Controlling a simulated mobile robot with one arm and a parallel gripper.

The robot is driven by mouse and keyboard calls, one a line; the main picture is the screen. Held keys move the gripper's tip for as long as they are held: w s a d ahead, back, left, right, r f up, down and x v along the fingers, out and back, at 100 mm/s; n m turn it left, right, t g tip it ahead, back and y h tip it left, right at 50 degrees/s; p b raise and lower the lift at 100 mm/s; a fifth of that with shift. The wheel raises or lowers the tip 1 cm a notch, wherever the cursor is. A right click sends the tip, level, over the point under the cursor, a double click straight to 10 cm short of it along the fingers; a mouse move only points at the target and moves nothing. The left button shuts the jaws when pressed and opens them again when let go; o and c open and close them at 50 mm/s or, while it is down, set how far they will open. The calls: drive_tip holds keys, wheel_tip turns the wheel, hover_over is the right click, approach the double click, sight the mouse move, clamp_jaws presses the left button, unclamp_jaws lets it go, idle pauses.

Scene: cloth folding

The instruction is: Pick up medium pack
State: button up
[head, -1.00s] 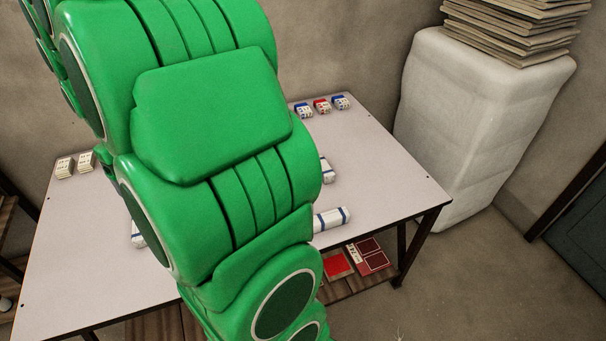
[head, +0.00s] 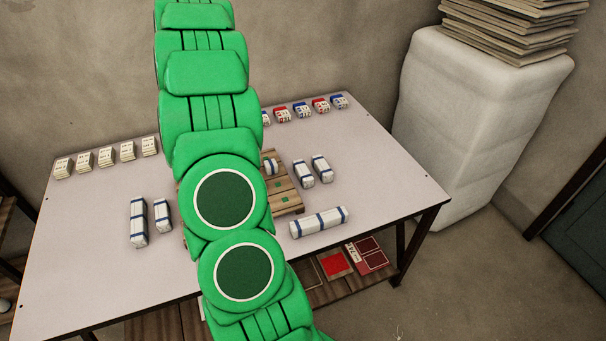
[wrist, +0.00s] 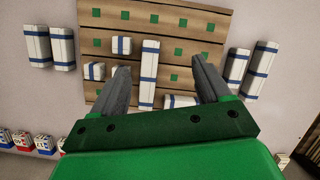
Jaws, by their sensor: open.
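White packs with blue bands lie about in several lengths. In the head view two mid-length packs, a left one (head: 303,173) and a right one (head: 321,168), lie right of the wooden board (head: 284,192); they also show in the wrist view (wrist: 38,46) (wrist: 62,48). Another mid-length pack (head: 162,215) lies beside a longer one (head: 138,222) at the left. My gripper (wrist: 160,65) is open above the board, its fingers apart. A long pack (wrist: 149,75) on the board appears between them in the picture; contact cannot be told. In the head view my arm hides the gripper.
The board carries green squares and several shorter packs (wrist: 121,46). A long pack (head: 319,222) lies near the table's front right. Small red and blue boxes (head: 321,105) line the back right edge, white stacks (head: 106,157) the back left. The table's (head: 385,185) right side is clear.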

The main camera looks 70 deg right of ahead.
drive_tip(key=s+d+f+m, duration=0.1)
drive_tip(key=s+d+f, duration=0.25)
drive_tip(key=d, duration=0.25)
drive_tip(key=s+d+f+m, duration=0.1)
drive_tip(key=s+d+f, duration=0.1)
drive_tip(key=d+f, duration=0.3)
drive_tip(key=m+y, duration=0.1)
drive_tip(key=m, duration=0.1)
hover_over(303, 169)
drive_tip(key=w+d, duration=0.1)
drive_tip(key=w, duration=0.1)
drive_tip(key=shift+g, duration=0.3)
drive_tip(key=f, duration=0.6)
drive_tip(key=shift+d+f, duration=0.2)
drive_tip(key=shift+f, duration=0.2)
drive_tip(key=shift+s+d+f, duration=0.1)
drive_tip(key=shift+s+f, duration=0.2)
drive_tip(key=shift+f, duration=0.05)
drive_tip(key=shift+w+x, duration=0.15)
drive_tip(key=shift+x, duration=1.65)
drive_tip(key=shift+w+x, duration=0.15)
drive_tip(key=shift+x, duration=1.65)
drive_tip(key=shift+d+f, duration=0.2)
drive_tip(key=shift+f, duration=0.2)
drive_tip(key=c, duration=1.1)
